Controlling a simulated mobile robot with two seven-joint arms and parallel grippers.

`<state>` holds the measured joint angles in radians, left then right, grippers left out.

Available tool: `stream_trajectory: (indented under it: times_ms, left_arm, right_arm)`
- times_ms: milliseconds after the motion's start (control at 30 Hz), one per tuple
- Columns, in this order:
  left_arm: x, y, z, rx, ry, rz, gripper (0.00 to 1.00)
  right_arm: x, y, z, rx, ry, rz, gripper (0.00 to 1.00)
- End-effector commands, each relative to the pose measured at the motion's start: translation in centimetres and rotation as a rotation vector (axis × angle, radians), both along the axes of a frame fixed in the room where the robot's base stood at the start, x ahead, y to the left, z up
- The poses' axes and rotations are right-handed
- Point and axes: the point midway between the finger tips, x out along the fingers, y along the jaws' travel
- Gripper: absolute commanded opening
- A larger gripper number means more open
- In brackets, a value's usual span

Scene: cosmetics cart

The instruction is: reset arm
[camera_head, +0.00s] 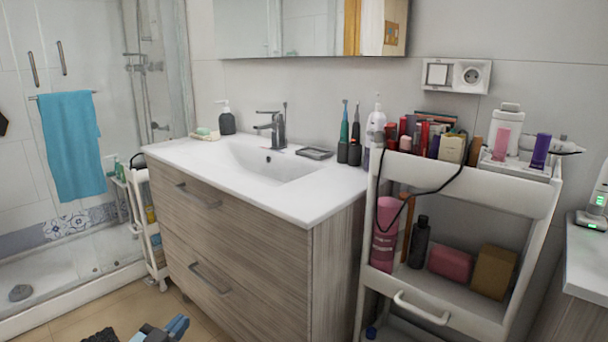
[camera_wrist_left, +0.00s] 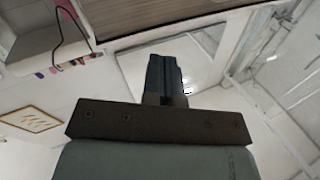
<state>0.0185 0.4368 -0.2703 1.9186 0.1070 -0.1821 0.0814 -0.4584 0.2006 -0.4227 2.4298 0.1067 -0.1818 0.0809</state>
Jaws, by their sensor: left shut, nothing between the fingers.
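My left gripper (camera_head: 165,331) shows at the bottom edge of the head view, low in front of the wooden vanity and over the tiled floor. In the left wrist view the left gripper's fingers (camera_wrist_left: 165,75) are together, with nothing between them. Most of the left arm is cut off by the frame in the head view. My right gripper is in neither view.
The vanity (camera_head: 240,245) with its white sink (camera_head: 265,160) stands in the middle. A white cosmetics cart (camera_head: 435,290) full of bottles and boxes stands to its right, a black cable (camera_head: 432,190) hanging over it. A glass shower is at left. Some floor (camera_head: 60,330) is clear.

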Motion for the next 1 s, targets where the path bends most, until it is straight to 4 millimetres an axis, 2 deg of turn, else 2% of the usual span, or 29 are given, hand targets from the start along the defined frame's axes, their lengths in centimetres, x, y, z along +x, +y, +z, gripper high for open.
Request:
stream_trajectory:
  times_ms: [33, 100, 200, 400, 600, 667, 1000]
  left_arm:
    - [-3.1, -2.9, -0.4, -0.049, 0.015, -0.040, 0.00]
    - [-6.8, -6.0, -0.1, -0.109, 0.026, -0.083, 0.00]
    - [-11.2, -9.2, 1.0, -0.189, 0.037, -0.128, 0.00]
    - [-18.1, -12.9, 4.1, -0.332, 0.051, -0.178, 0.00]
    - [-23.4, -14.5, 8.1, -0.466, 0.056, -0.196, 0.00]
    - [-23.0, -14.4, 9.1, -0.448, 0.071, -0.186, 0.00]
    - [-22.1, -13.5, 10.5, -0.369, 0.177, -0.121, 0.00]
  right_arm:
    - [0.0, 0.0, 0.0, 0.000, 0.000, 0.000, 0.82]
    - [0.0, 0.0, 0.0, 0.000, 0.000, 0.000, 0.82]
    - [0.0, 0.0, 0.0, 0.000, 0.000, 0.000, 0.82]
    - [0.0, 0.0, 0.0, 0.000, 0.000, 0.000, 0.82]
    - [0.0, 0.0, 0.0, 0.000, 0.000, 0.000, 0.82]
    - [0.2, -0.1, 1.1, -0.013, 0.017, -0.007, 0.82]
    - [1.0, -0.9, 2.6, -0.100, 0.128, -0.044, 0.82]
